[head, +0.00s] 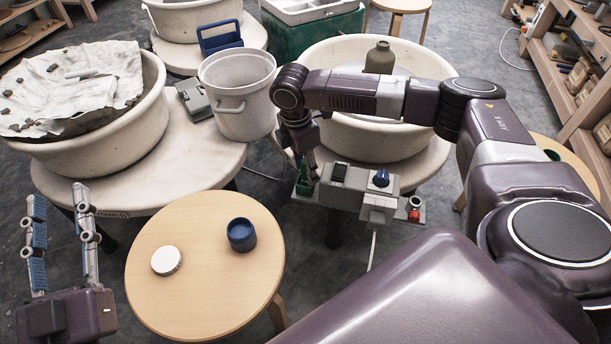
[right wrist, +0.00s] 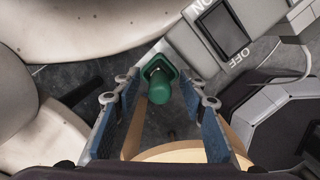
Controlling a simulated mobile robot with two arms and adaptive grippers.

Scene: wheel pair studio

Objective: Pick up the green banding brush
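The green banding brush (right wrist: 160,88) shows in the right wrist view with its rounded end toward the camera, beside the grey control box (right wrist: 222,30). My right gripper (right wrist: 163,82) is open, with one blue-padded finger on each side of the brush and a visible gap to each. In the head view the brush (head: 303,178) is a small green piece at the box's left end, partly hidden by my right gripper (head: 306,170). My left gripper (head: 60,200) is open and empty at the lower left.
A round wooden stool (head: 205,290) holds a white lid (head: 166,260) and a blue cup (head: 242,234). A white bucket (head: 240,95) and a cloth-covered basin (head: 120,135) stand behind. Another basin (head: 380,145) holding a brown bottle (head: 380,58) lies behind my right arm.

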